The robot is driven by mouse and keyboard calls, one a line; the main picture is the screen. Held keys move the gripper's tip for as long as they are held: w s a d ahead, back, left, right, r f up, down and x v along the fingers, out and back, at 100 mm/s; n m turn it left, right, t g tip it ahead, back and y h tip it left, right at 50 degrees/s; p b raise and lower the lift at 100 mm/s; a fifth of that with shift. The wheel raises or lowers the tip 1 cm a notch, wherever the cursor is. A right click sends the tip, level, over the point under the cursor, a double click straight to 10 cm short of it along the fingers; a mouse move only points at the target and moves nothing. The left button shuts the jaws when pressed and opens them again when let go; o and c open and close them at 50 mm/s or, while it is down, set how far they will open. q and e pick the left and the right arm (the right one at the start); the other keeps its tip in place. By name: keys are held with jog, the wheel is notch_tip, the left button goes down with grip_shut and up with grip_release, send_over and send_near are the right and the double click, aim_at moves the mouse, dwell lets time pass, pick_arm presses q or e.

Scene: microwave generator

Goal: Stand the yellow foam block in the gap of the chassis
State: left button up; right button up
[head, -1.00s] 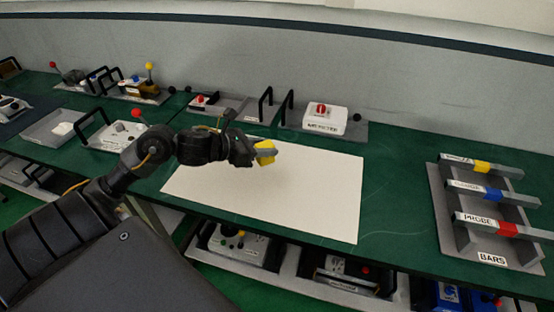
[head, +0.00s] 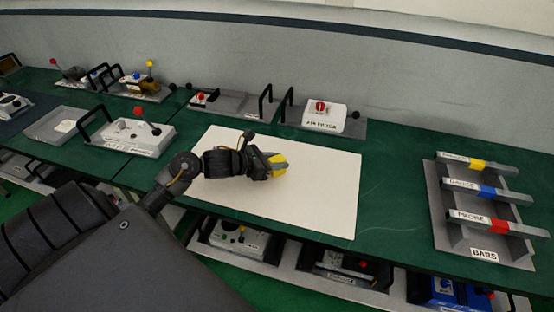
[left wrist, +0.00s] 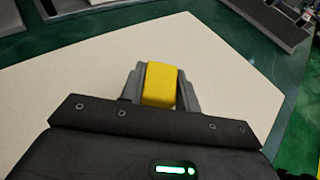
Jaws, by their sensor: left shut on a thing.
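The yellow foam block (head: 278,163) is held between the fingertips of my left gripper (head: 276,166), above the white mat (head: 320,190). In the left wrist view the yellow foam block (left wrist: 160,84) sits between the two grey fingers of the left gripper (left wrist: 161,90), which touch its sides. I cannot tell how high it is above the mat. I cannot make out for sure which thing is the chassis. My right gripper is not in view.
A rack labelled BARS (head: 484,254) with three labelled bars stands at the right. A grey tray with black handles and a white box (head: 325,114) is behind the mat. A white panel with a red knob (head: 135,135) is at the left. The mat is otherwise clear.

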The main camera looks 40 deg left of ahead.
pick_arm(q)
jog(key=shift+f, duration=0.15)
jog(key=o, duration=0.9)
jog(key=shift+o, duration=0.2)
